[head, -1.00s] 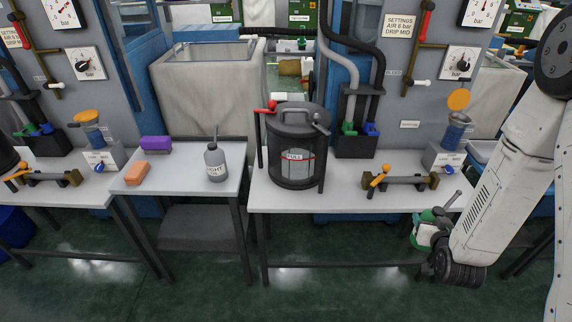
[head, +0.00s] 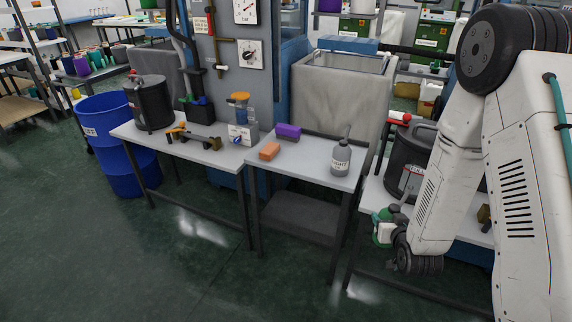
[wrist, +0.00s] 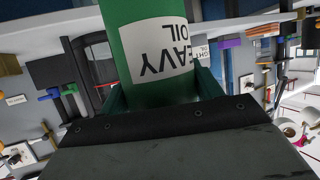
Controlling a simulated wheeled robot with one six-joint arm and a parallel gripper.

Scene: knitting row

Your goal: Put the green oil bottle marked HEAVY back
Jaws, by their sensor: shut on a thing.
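The green oil bottle (wrist: 128,65) with a white label reading "EAVY OIL" fills the middle of the wrist view, where the label appears upside down. My gripper (wrist: 165,100) is shut on it. In the head view the bottle (head: 383,228) shows small and partly hidden at my gripper (head: 395,240), in front of the right-hand table and near its edge height. A grey bottle labelled LIGHT (head: 341,158) stands upright on the small middle table (head: 310,165).
A black tank (head: 405,160) stands on the right-hand table, partly behind my arm. A blue barrel (head: 118,145) stands at left. The floor in front is clear.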

